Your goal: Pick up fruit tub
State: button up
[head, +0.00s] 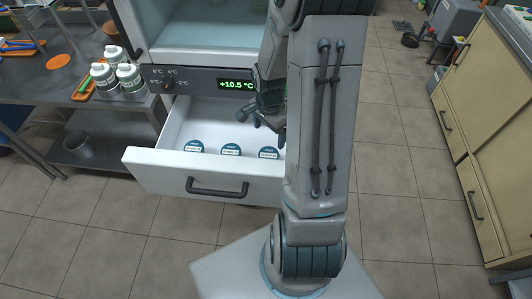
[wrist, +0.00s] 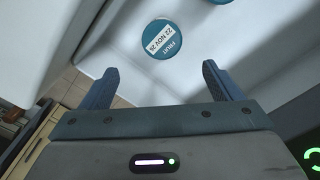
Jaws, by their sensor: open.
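The fruit tub (wrist: 162,39) shows in the wrist view as a round teal lid with a white label reading "FRUIT" and "22 NOV 25". It sits in the white open drawer (head: 215,172), near a drawer wall. In the head view, the rightmost of three teal-lidded tubs (head: 268,153) appears to be this one; its label is too small to read there. My gripper (wrist: 159,68) is open and empty, with the tub's lid beyond and between its fingertips, apart from them. In the head view, my gripper (head: 250,119) is over the drawer, partly hidden by my arm.
Two similar tubs stand left of it, the middle one (head: 231,149) and the left one (head: 194,147). A display panel (head: 235,85) reading +10.5 °C is above the drawer. White bottles (head: 104,78) stand on the left counter. Beige cabinets (head: 470,140) are at the right, with clear floor between.

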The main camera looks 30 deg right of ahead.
aim_at(268, 154)
jog(key=shift+m, duration=0.3)
notch_tip(268, 154, down, 10)
jog(key=shift+d+r, duration=0.15)
jog(key=shift+r, duration=0.05)
jog(key=shift+w+f, duration=0.15)
jog(key=shift+f, duration=1.15)
jog(key=shift+w+f, duration=0.1)
jog(key=shift+f, duration=1.2)
jog(key=shift+c, duration=0.4)
jog(key=c, duration=1.1)
